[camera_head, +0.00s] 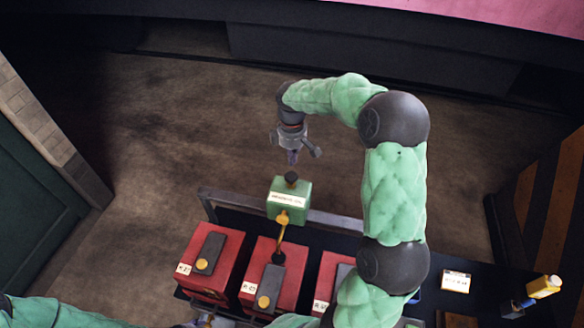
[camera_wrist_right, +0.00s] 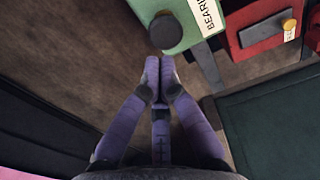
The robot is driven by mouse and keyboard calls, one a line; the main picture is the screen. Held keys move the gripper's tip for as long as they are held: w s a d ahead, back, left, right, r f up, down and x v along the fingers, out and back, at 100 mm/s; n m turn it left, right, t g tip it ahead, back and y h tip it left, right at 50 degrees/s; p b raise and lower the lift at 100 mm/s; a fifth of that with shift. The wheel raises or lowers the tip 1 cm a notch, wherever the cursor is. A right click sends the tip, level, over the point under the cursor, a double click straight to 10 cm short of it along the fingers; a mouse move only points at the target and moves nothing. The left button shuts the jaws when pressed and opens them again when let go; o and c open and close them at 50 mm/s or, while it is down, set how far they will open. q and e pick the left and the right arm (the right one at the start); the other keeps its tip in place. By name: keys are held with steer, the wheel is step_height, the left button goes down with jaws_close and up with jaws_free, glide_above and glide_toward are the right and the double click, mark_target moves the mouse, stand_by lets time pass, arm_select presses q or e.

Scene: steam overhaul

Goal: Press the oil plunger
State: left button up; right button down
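The green oil box (camera_head: 288,206) carries a white label that seems to read BEARING OIL, and a round black plunger knob (camera_head: 291,179) sits on its top. A brass spout (camera_head: 283,218) comes from its front. My right gripper (camera_head: 292,160) points down just above and behind the knob, with its purple fingers together. In the right wrist view the fingertips (camera_wrist_right: 158,72) meet close to the black knob (camera_wrist_right: 165,30) but appear apart from it; nothing is held. The green box (camera_wrist_right: 182,18) shows there too. My left arm shows at the bottom left; its gripper's state is unclear.
Three red boxes with dark lids and brass knobs stand in front: left (camera_head: 212,258), middle (camera_head: 272,272), right (camera_head: 333,277). A dark rail (camera_head: 338,219) runs behind them. A yellow bottle (camera_head: 543,287) and white card (camera_head: 456,281) lie at the right. Floor behind is clear.

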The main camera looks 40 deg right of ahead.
steer(key=shift+r, duration=2.1)
steer(key=shift+d, duration=0.1)
arm_select(q)
steer(key=r+p, duration=0.1)
steer(key=a+r+p, duration=0.1)
steer(key=w+r+p, duration=0.1)
steer(key=shift+a+r+p, duration=0.2)
steer(key=shift+r+p, duration=0.1)
arm_select(e)
step_height(320, 180, up, 4)
glide_above(292, 174)
steer(key=shift+r, duration=0.15)
step_height(292, 174, down, 14)
steer(key=shift+r+p, duration=0.15)
steer(key=shift+p, duration=0.65)
arm_select(q)
steer(key=shift+v, duration=0.8)
steer(key=shift+w+d, duration=0.1)
steer(key=shift+d, duration=0.1)
